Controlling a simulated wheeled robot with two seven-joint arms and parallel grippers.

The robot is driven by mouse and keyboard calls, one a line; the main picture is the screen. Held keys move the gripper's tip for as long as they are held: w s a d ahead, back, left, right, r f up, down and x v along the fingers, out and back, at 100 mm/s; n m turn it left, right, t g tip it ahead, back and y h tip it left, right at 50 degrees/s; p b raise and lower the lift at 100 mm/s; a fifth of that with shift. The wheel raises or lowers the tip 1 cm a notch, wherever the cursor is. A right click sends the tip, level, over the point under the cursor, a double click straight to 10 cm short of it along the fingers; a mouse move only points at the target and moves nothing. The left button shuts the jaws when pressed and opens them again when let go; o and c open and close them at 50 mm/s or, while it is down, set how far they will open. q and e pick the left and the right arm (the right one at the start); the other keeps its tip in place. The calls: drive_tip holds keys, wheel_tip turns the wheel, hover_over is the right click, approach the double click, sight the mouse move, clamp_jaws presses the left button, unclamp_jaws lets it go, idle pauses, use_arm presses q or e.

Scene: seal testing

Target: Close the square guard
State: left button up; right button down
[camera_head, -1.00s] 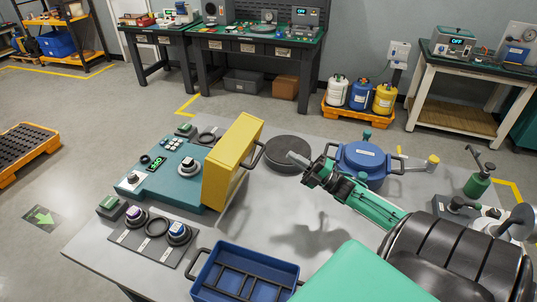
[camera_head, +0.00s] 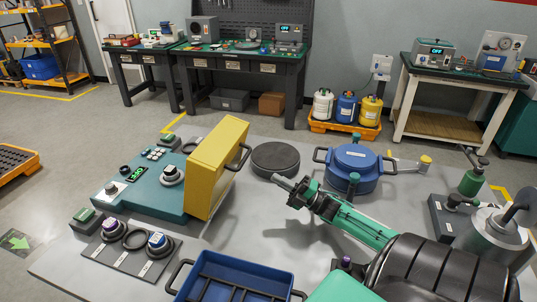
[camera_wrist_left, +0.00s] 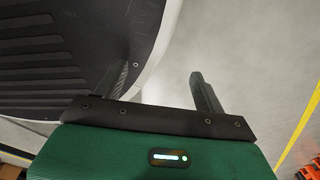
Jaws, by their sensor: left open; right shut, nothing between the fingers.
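The square guard (camera_head: 208,165) is a yellow box-like frame with a dark handle (camera_head: 241,158) on its right side. It stands upright, slightly tilted, at the right edge of the teal control panel (camera_head: 140,183). My right gripper (camera_head: 281,181) is shut and empty, to the right of the guard and a little below its handle, apart from both. The left gripper is not in the head view.
A dark round disc (camera_head: 275,159) and a blue lidded pot (camera_head: 352,168) stand behind my right gripper. A blue tray (camera_head: 205,272) is at the front. A plate with knobs (camera_head: 130,248) lies at the front left. Grey table surface is clear between the guard and my right gripper.

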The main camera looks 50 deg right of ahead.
use_arm(q)
drive_tip(key=shift+s+a+r+p, duration=0.1)
drive_tip(key=shift+s+r+p, duration=0.15)
drive_tip(key=shift+s+p, duration=0.4)
drive_tip(key=shift+s+a+r+p, duration=0.1)
drive_tip(key=shift+s+r+p, duration=0.1)
drive_tip(key=shift+s+p, duration=0.45)
use_arm(e)
drive_tip(key=x, duration=0.9)
use_arm(q)
drive_tip(key=shift+s, duration=0.2)
use_arm(e)
drive_tip(key=shift+r, duration=0.1)
